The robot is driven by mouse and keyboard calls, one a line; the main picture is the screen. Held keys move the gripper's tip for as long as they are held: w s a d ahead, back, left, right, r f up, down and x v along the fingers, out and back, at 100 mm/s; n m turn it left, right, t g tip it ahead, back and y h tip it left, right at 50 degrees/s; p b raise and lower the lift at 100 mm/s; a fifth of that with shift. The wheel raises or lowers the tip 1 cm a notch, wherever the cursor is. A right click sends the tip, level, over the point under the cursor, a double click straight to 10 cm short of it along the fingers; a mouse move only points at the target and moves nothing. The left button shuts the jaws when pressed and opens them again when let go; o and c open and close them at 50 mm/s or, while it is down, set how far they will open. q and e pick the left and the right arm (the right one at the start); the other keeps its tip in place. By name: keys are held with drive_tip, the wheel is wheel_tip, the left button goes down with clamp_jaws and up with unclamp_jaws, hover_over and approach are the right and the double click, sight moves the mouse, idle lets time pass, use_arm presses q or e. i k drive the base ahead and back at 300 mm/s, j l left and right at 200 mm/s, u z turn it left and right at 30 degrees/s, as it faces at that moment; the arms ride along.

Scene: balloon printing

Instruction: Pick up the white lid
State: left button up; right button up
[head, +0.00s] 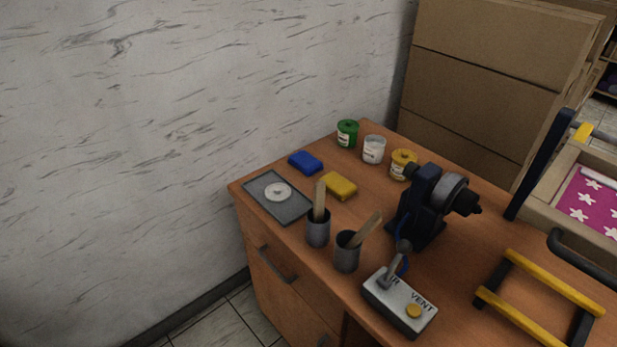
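The white lid (277,192) is a small round disc with a raised middle. It lies flat on a grey rectangular tray (290,214) at the far left corner of the wooden desk. A white jar (374,150) stands at the back of the desk between a green jar (347,134) and a yellow jar (402,165); its top looks open. Neither of my grippers shows in the head view.
Blue (305,162) and yellow (340,186) blocks lie beside the tray. Two dark cups (318,233) (346,257) with wooden sticks stand near the front edge. A dark machine (425,205), a lever box (399,303) and a yellow-black frame (540,290) occupy the right. A wall rises left.

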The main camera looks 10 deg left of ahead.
sight(278, 192)
drive_tip(key=i+j, duration=0.1)
drive_tip(key=j, duration=0.35)
drive_tip(key=i+j, duration=0.1)
drive_tip(key=j, duration=0.3)
drive_tip(key=i+j, duration=0.1)
drive_tip(key=j, duration=0.35)
drive_tip(key=z, duration=0.05)
